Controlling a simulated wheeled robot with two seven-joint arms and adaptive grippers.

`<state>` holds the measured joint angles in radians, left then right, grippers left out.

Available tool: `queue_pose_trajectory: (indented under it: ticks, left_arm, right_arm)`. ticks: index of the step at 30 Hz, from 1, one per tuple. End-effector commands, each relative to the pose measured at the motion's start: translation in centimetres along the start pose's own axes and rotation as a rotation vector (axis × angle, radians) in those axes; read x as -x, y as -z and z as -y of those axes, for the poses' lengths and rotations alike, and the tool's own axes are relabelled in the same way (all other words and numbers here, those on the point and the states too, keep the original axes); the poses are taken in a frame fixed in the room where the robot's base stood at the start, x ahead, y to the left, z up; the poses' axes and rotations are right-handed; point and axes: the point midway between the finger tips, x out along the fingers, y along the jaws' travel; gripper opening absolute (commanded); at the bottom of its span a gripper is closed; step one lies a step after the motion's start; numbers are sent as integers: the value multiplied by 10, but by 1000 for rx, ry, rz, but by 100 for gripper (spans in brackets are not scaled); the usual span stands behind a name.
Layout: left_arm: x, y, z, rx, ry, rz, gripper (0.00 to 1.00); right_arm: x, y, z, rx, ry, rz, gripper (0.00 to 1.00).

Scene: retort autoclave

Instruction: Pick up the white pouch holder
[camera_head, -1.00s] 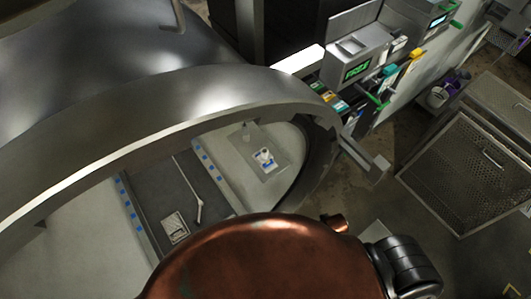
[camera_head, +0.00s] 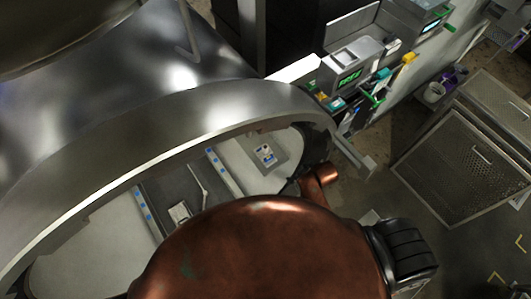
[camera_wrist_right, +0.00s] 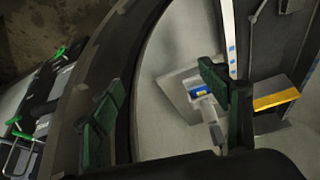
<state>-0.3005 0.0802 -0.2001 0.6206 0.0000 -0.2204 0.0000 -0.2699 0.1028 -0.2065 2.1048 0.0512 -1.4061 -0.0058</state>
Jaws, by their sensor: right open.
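The white pouch holder, a small white piece with blue marks (camera_head: 265,152), lies on a grey plate inside the round vessel, at its right side, in the head view. It also shows in the right wrist view (camera_wrist_right: 201,92), right of centre, partly hidden behind a finger. My right gripper (camera_wrist_right: 168,112) is open, with its two dark green fingers well apart. The holder is close to the right-hand finger, apparently beyond it. I cannot tell whether they touch. Nothing is between the fingers. In the head view my copper arm hides the right gripper. My left gripper is not in view.
The vessel's thick metal rim (camera_head: 190,121) curves around the opening. Inside lie a dark tray floor with blue-dotted rails (camera_head: 218,168) and a small metal box (camera_head: 180,213). A control panel (camera_head: 350,75) and perforated baskets (camera_head: 455,170) stand to the right.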

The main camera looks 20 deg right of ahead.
Motion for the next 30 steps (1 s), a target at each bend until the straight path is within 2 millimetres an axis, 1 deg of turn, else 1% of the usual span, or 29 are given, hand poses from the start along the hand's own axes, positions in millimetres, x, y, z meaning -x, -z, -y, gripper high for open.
queue_pose_trajectory:
  ticks: [1,5,9,12,15,18,26,30]
  left_arm:
    - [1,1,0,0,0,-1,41]
    - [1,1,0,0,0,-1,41]
    - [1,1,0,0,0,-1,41]
    - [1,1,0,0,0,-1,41]
    - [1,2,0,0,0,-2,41]
    - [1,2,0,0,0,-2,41]
    - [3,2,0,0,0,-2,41]
    - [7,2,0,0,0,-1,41]
  right_arm:
    - [-10,17,8,18,12,-13,70]
    - [-37,59,28,63,43,-43,70]
    - [-66,106,52,117,71,-75,70]
    - [-79,130,64,144,83,-92,70]
    - [-89,141,71,158,89,-97,70]
    - [-101,145,74,161,91,-99,70]
    - [-120,146,73,159,90,-99,70]
    - [-138,147,71,159,89,-97,70]
